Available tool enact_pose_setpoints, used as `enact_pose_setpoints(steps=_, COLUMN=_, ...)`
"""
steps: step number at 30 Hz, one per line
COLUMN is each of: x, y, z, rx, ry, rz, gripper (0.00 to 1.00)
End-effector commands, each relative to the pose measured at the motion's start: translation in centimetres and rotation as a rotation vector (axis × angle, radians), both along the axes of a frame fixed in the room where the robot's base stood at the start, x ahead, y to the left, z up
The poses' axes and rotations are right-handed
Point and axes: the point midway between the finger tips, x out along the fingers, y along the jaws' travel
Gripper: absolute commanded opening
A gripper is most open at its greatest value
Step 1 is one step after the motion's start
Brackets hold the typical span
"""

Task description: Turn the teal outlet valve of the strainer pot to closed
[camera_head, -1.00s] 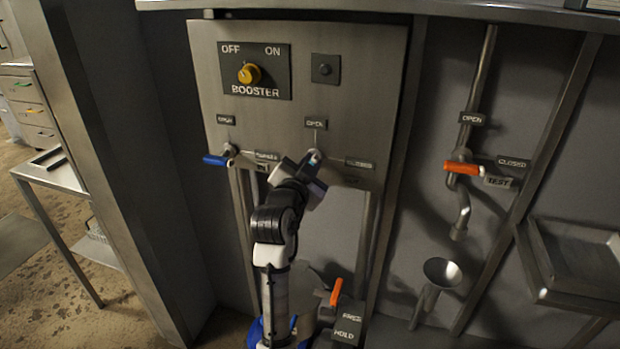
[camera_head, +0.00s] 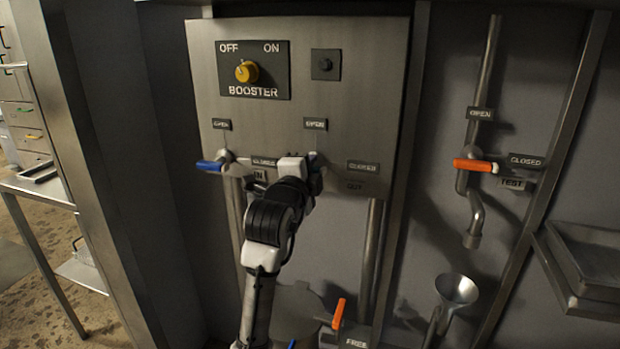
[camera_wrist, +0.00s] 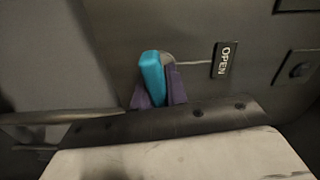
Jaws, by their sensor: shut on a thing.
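The teal outlet valve handle (camera_wrist: 152,76) shows in the wrist view between the two dark purple fingers of my gripper (camera_wrist: 158,92), which is shut on it. A grey hub sits behind the handle, and a thin line runs from it to the OPEN plate (camera_wrist: 222,60). In the head view, my gripper (camera_head: 313,175) is at the panel just below the outlet's OPEN plate (camera_head: 315,124) and left of its CLOSED plate (camera_head: 362,166). There my gripper hides most of the handle, so its exact angle is hard to tell.
The yellow BOOSTER knob (camera_head: 246,71) is above. An orange test handle (camera_head: 474,165) and a funnel (camera_head: 457,289) are at right. Another orange handle (camera_head: 338,314) stands below, beside my arm.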

Motion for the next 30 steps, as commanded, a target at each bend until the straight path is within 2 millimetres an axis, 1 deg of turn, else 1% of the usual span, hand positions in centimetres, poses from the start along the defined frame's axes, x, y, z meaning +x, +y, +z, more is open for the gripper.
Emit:
enact_pose_setpoints(steps=1, x=-0.02, y=-0.02, z=-0.36, rx=0.026, ry=-0.006, rz=0.0, gripper=0.0)
enact_pose_setpoints(steps=10, x=0.0, y=-0.01, z=-0.24, rx=0.126, ry=-0.038, rz=0.0, gripper=0.0)
enact_pose_setpoints(steps=26, x=0.0, y=-0.06, z=-0.13, rx=0.146, ry=-0.045, rz=-0.001, gripper=0.0)
enact_pose_setpoints(steps=27, x=-0.01, y=-0.06, z=-0.13, rx=0.146, ry=-0.045, rz=-0.001, gripper=0.18)
enact_pose_setpoints(steps=30, x=-0.01, y=-0.06, z=-0.11, rx=0.145, ry=-0.044, rz=-0.001, gripper=0.32)
